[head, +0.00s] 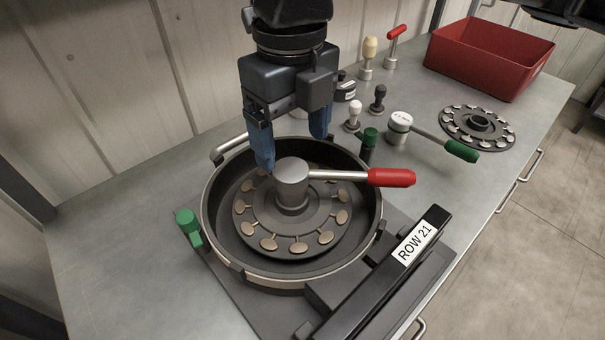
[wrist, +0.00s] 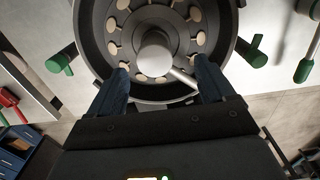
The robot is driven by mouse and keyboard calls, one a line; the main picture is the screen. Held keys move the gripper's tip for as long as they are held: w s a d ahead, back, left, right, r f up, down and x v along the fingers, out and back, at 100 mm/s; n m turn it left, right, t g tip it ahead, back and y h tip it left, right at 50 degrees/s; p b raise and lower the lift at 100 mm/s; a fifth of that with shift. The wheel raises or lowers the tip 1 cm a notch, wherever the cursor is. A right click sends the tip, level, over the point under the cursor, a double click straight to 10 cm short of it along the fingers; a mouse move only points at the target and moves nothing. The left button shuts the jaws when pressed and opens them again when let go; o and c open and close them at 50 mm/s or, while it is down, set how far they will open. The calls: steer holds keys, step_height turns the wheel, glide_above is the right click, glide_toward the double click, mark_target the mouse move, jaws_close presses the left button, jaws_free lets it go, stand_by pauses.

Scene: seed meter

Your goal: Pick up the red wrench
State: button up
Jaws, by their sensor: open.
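The red wrench (head: 390,177) has a round grey head, a metal shaft and a red grip. Its head sits on the hub at the centre of the round seed meter (head: 213,200), and its grip points right in the head view. In the wrist view the wrench head (wrist: 155,55) lies between and beyond the fingertips; its shaft runs toward the right finger, which hides the red grip. My gripper (head: 293,150), with blue fingers, is open and empty over the back of the wrench head. It also shows in the wrist view (wrist: 161,66).
A green-gripped wrench (head: 461,151) lies on the bench to the right, near a spare disc (head: 478,127). A red bin (head: 488,58) stands at the back right. Several small upright tools stand behind the meter. A black bar labelled ROW 21 (head: 380,275) lies in front.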

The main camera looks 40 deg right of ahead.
mark_target(291, 168)
steer(key=shift+s+a+f+p, duration=0.1)
steer(key=shift+a+f+p, duration=0.1)
steer(key=shift+f, duration=1.7)
steer(key=shift+s+a+f+p, duration=0.1)
steer(key=shift+a+f+p, duration=0.1)
steer(key=shift+f, duration=1.7)
jaws_close()
steer(key=shift+r, duration=0.1)
steer(key=shift+r, duration=0.4)
step_height(291, 168, up, 3)
steer(key=shift+r, duration=0.2)
steer(key=s+d+r, duration=0.2)
steer(key=s, duration=0.1)
steer(key=s+d+r+b, duration=0.1)
steer(key=s+d+r, duration=0.1)
steer(key=d, duration=0.1)
steer(key=s+d+r, duration=0.2)
steer(key=s, duration=0.1)
steer(key=shift+s+d+r, duration=0.3)
steer(key=shift+s, duration=0.1)
